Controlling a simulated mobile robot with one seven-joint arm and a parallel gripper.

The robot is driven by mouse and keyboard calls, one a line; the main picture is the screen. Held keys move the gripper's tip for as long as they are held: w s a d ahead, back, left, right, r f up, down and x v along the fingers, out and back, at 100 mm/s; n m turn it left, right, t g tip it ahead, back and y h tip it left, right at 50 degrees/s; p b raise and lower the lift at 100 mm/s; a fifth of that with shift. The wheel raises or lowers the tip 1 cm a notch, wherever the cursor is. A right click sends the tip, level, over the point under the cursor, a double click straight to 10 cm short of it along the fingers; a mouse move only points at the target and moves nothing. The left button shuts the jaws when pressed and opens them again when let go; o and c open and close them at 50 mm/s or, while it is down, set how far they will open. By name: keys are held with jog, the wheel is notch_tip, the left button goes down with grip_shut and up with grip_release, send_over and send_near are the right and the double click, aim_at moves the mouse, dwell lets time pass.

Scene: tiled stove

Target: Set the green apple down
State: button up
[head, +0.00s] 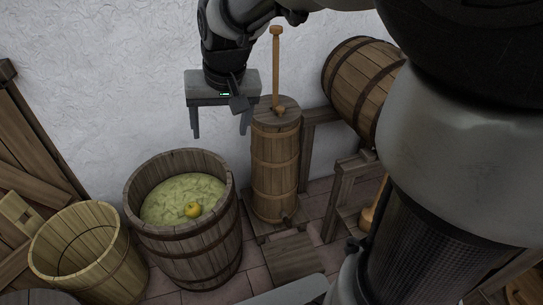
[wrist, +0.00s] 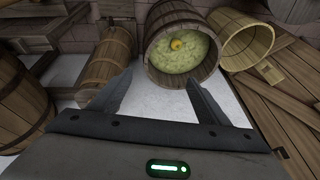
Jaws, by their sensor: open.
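A small round yellow-green apple (head: 193,210) lies on the pale green filling of a wooden tub (head: 190,246), right of the filling's middle. It also shows in the wrist view (wrist: 177,44), near the tub's far side. My gripper (head: 219,135) is above and behind the tub, near the white wall, with its two fingers pointing down and spread apart. In the wrist view my gripper (wrist: 158,85) is open with nothing between the fingers, and the apple is well apart from them.
An empty lighter wooden bucket (head: 90,255) stands left of the tub. A tall wooden churn (head: 275,165) with an upright handle stands right of it, close to my gripper. A barrel (head: 358,80) rests on a wooden stand at the right. Wooden boards lean at the left.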

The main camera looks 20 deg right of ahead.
jog(key=s+d+r, duration=0.1)
jog(key=s+d, duration=0.1)
jog(key=s, duration=0.7)
jog(key=s+d+r+n+t, duration=0.1)
jog(key=s+d+r, duration=0.1)
jog(key=s, duration=0.7)
jog(key=shift+s+d+h, duration=0.2)
jog(key=shift+d+h, duration=0.15)
jog(key=shift+h, duration=0.05)
